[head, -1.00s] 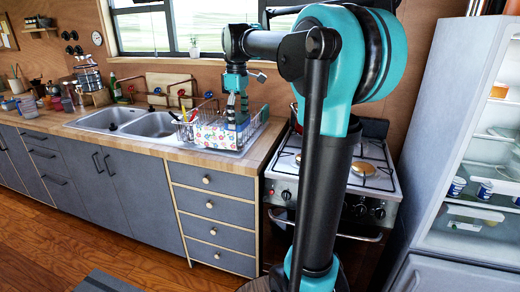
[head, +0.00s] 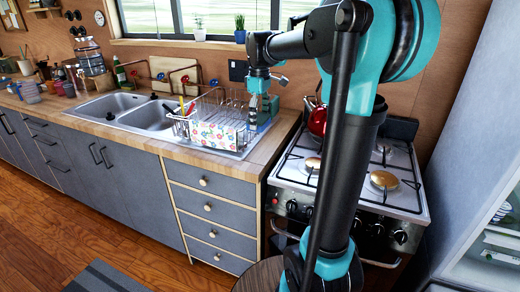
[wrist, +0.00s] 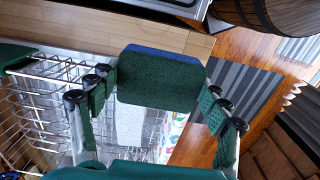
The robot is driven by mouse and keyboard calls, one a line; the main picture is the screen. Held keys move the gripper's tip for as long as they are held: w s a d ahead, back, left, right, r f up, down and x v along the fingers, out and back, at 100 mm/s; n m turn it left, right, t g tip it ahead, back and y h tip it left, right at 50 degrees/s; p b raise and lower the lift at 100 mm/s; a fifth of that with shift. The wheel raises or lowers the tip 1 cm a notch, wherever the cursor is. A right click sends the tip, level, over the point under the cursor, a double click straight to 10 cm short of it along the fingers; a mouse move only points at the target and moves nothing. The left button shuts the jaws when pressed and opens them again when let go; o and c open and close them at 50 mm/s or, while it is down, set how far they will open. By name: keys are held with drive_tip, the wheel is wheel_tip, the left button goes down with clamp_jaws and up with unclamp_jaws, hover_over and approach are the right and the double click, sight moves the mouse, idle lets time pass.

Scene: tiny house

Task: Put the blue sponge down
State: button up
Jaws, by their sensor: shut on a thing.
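The sponge (wrist: 160,80) shows in the wrist view as a dark green scouring face with a blue edge along its top. My gripper (wrist: 160,92) is shut on it, with the finger pads at its left and right sides. In the head view my gripper (head: 258,118) hangs over the right end of the dish rack, close to the counter. The sponge is too small and covered there to make out clearly. I cannot tell whether it touches anything below.
The wire dish rack (head: 207,108) with a flowered cloth (head: 213,136) stands right of the sink (head: 150,116). The wooden counter (head: 172,150) has a narrow bare strip in front. The stove (head: 398,196) with a red kettle (head: 318,121) is to the right.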

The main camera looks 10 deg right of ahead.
sight(259, 156)
wheel_tip(259, 156, down, 12)
drive_tip(key=shift+f, duration=0.2)
drive_tip(key=shift+f, duration=0.1)
idle(0.3)
drive_tip(key=o, duration=0.8)
wheel_tip(259, 156, up, 12)
drive_tip(key=shift+r, duration=0.1)
drive_tip(key=shift+s, duration=0.1)
idle(0.3)
